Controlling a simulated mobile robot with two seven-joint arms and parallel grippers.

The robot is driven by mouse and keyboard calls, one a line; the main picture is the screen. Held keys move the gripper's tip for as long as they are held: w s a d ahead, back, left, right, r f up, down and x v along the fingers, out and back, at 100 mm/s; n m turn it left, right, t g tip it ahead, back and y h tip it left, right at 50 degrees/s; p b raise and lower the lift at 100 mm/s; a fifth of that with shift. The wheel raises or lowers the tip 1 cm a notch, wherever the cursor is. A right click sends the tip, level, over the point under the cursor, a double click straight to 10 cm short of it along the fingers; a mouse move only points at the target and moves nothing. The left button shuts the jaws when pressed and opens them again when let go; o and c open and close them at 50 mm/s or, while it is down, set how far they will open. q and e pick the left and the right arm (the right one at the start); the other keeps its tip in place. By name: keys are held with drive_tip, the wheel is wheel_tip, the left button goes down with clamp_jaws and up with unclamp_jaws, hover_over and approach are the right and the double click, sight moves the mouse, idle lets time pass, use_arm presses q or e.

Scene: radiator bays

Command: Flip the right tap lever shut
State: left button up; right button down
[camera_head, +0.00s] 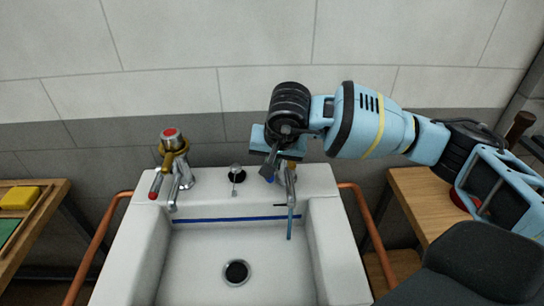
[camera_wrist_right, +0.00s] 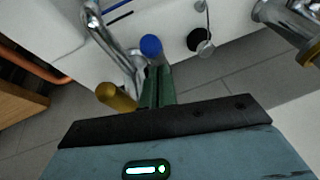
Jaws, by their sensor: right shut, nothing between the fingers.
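The right tap (camera_head: 291,184) is chrome and stands at the sink's back right corner. My right gripper hides its upper part. A thin blue stream (camera_head: 290,224) hangs straight below its spout. Its blue lever end (camera_head: 267,172) shows just below my gripper. In the right wrist view, the tap (camera_wrist_right: 124,50), blue lever end (camera_wrist_right: 151,46) and a brass part (camera_wrist_right: 117,97) show. My right gripper (camera_head: 271,163) is shut and empty over the tap. Its green fingers (camera_wrist_right: 158,80) reach close to the blue end; I cannot tell whether they touch. My left gripper is not in view.
The left tap (camera_head: 172,158), with red cap and red lever end, stands at the sink's (camera_head: 130,255) back left. A black plug (camera_head: 237,173) lies between the taps. A tiled wall (camera_head: 180,80) rises behind. Wooden tables (camera_head: 425,205) flank the sink beyond copper pipes (camera_head: 366,230).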

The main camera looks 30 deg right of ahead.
sight(273, 179)
drive_tip(key=shift+s+a+f, duration=0.15)
drive_tip(key=shift+s+f, duration=0.2)
drive_tip(key=shift+f, duration=0.05)
drive_tip(key=shift+s+a+f+t, duration=0.1)
drive_tip(key=shift+s+f+t, duration=0.1)
drive_tip(key=shift+t, duration=0.1)
drive_tip(key=shift+s+a+f+b, duration=0.25)
drive_tip(key=shift+s+f+b, duration=0.25)
drive_tip(key=shift+f+b, duration=0.15)
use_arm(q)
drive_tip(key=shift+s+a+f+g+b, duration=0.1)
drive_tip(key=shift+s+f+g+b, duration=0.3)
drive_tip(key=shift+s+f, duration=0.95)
use_arm(e)
drive_tip(key=shift+s+a+f+t+h, duration=0.1)
drive_tip(key=shift+s+f+t+h, duration=0.15)
drive_tip(key=shift+f+t+h, duration=0.2)
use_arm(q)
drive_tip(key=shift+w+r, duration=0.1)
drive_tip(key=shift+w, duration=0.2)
use_arm(e)
drive_tip(key=shift+s+f, duration=0.15)
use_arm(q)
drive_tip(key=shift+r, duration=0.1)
